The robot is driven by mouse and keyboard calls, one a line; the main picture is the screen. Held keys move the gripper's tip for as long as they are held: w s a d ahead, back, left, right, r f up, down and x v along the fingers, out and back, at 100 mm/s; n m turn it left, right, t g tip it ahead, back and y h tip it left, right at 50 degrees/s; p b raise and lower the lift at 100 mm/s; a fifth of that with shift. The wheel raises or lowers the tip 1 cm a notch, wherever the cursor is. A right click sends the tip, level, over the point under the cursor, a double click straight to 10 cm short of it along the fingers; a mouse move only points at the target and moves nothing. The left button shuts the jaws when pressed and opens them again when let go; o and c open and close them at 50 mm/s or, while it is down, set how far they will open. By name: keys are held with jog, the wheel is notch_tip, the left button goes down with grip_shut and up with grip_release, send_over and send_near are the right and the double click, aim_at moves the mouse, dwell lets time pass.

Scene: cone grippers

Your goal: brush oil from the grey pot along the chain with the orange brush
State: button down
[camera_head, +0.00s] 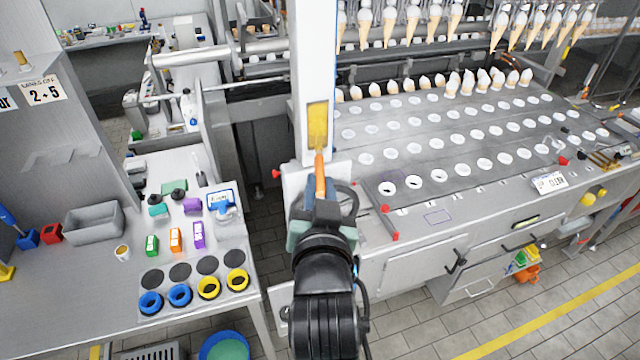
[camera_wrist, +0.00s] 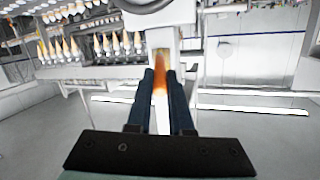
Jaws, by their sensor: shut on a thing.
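My gripper (camera_head: 321,203) is shut on the orange brush (camera_head: 320,176), held upright-looking in front of the white column. In the wrist view the brush (camera_wrist: 160,88) lies between the two dark fingers of my gripper (camera_wrist: 160,78), its tip pointing away toward the column. The tip overlaps the lower end of a yellowish opening (camera_head: 317,125) in the column; I cannot tell whether it touches. The chain cannot be made out clearly. A small pale cup with brownish contents (camera_head: 122,253) stands on the left bench and may be the grey pot.
The left bench (camera_head: 70,300) holds a grey bin (camera_head: 95,222), coloured blocks, and blue and yellow rings. The cone machine's perforated deck (camera_head: 450,160) is at right, with hanging cones behind. A blue tub (camera_head: 222,345) stands on the floor.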

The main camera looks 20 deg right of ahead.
jog(key=shift+r+p, duration=1.45)
jog(key=shift+r, duration=0.1)
jog(key=shift+w+f+b, duration=0.1)
jog(key=shift+f+b, duration=1.25)
jog(key=shift+f, duration=0.3)
jog(key=s, duration=0.6)
jog(key=shift+p, duration=0.4)
jog(key=shift+s+d, duration=0.1)
jog(key=shift+s, duration=0.05)
jog(key=shift+s+r, duration=0.1)
jog(key=shift+s, duration=1.3)
